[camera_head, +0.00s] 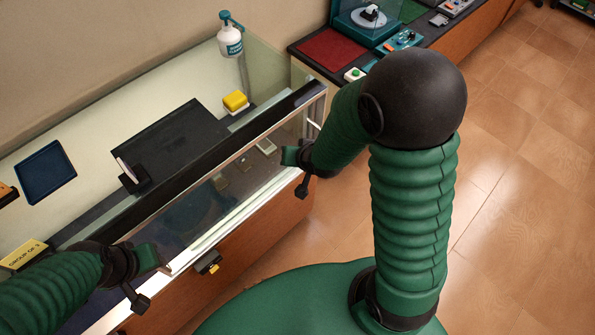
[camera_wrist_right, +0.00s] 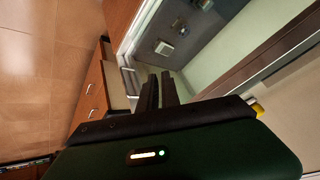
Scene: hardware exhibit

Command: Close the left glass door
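The glass display case has a clear front pane (camera_head: 205,212) below its black top rail, with a pale metal rail along its lower edge. I cannot tell where the left glass door ends or how far open it is; my left arm hides the case's left front. My left gripper (camera_head: 150,257) is at the left front of the case, its finger opening unclear. My right gripper (camera_head: 292,157) is by the case's right front corner. In the right wrist view its two dark fingers (camera_wrist_right: 161,88) lie close together, with nothing visible between them.
A small lock with a yellow part (camera_head: 208,263) is on the front below the glass. On the case top are a spray bottle (camera_head: 230,38), a yellow sponge (camera_head: 235,101), a black mat (camera_head: 168,138) and a blue tray (camera_head: 45,172). Open floor lies to the right.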

